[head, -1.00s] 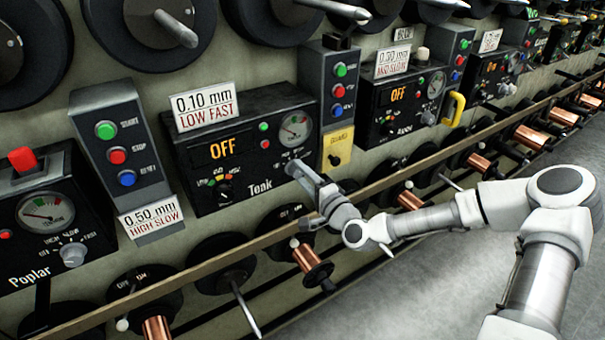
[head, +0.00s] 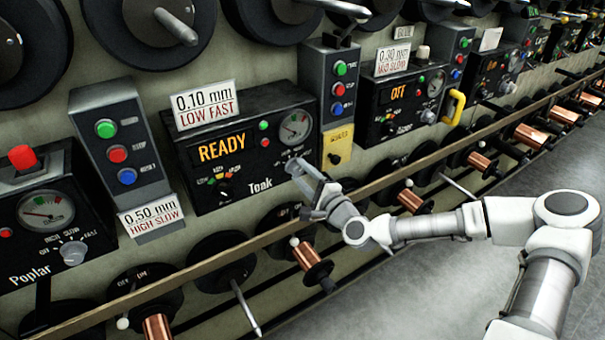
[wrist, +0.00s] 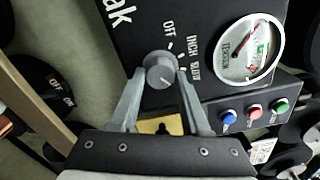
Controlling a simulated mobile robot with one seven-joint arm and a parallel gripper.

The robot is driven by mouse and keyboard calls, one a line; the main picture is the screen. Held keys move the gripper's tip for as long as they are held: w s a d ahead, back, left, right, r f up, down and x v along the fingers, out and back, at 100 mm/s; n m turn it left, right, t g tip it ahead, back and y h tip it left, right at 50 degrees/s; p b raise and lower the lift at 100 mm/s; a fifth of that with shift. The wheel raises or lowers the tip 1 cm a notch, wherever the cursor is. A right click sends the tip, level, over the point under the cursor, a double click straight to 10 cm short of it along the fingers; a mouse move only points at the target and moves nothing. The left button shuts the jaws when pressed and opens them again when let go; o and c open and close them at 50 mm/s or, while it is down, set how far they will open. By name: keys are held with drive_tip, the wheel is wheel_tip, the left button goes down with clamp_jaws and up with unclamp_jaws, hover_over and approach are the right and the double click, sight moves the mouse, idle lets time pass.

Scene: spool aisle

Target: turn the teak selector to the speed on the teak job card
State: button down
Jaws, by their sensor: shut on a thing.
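The black Teak panel (head: 240,150) shows READY on its display (head: 222,149) in the head view. Its job card (head: 203,104) stands on top and reads 0.10 mm LOW FAST. My gripper (head: 292,164) reaches the panel's lower right. In the wrist view, the round grey selector (wrist: 160,70) sits between the fingertips of my gripper (wrist: 162,78), which is shut on it. I cannot tell exactly where the selector points. The selector is mostly hidden by the gripper in the head view.
A small black knob (head: 225,186) is on Teak's lower left. A button box (head: 336,90) and yellow tag (head: 338,146) are right of Teak. Poplar's panel (head: 45,215) and a HIGH SLOW card (head: 150,215) are left. A rail (head: 200,263) and copper spools (head: 306,256) run below.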

drive_tip(key=shift+c, duration=1.9)
unclamp_jaws()
drive_tip(key=shift+s+d, duration=0.1)
drive_tip(key=p+v, duration=0.2)
drive_tip(key=v, duration=1.5)
drive_tip(key=shift+s, duration=0.1)
